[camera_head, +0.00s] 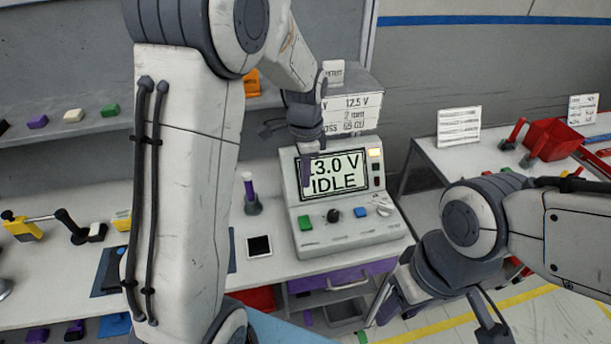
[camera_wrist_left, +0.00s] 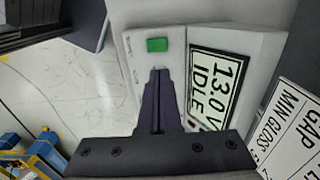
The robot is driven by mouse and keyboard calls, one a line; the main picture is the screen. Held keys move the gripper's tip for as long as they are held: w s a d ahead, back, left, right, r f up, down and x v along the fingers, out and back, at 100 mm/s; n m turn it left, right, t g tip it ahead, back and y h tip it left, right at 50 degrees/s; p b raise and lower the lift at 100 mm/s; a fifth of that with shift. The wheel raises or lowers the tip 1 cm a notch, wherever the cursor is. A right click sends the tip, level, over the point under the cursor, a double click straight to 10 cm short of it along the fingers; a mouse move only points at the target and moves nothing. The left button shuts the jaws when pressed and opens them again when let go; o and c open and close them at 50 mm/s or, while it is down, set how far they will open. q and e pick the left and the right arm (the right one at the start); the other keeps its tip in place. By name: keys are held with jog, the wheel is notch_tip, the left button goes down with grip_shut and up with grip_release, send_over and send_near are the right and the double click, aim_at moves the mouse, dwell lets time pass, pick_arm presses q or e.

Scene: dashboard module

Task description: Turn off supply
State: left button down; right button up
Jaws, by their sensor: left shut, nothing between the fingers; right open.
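The supply (camera_head: 350,226) is a pale console on the bench. Its screen (camera_head: 338,172) reads 13.0 V IDLE, with the first digit partly covered by my left gripper. Its front has a green button (camera_head: 305,222), a black knob (camera_head: 333,215), a blue button (camera_head: 361,212) and a white dial (camera_head: 384,208). My left gripper (camera_head: 305,182) is shut and empty, in front of the screen's left edge. In the left wrist view its fingertips (camera_wrist_left: 159,70) appear just below the green button (camera_wrist_left: 157,45); contact cannot be told. My right gripper (camera_head: 438,310) is open and empty, lower right.
A sign (camera_head: 352,110) reading 12.5 V stands behind the supply. A purple drawer (camera_head: 335,283) is below. A red bin (camera_head: 550,138) stands on the right table.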

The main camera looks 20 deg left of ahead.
pick_arm(q)
jog(key=s+d+r+n, duration=0.1)
jog(key=s+d+r, duration=0.2)
jog(key=s+d, duration=0.65)
jog(key=s+d+n+h+b, duration=0.1)
jog(key=s+d+n, duration=0.2)
jog(key=s, duration=1.3)
jog(key=shift+d, duration=0.95)
pick_arm(e)
jog(key=shift+f, duration=0.7)
pick_arm(q)
jog(key=shift+r, duration=0.1)
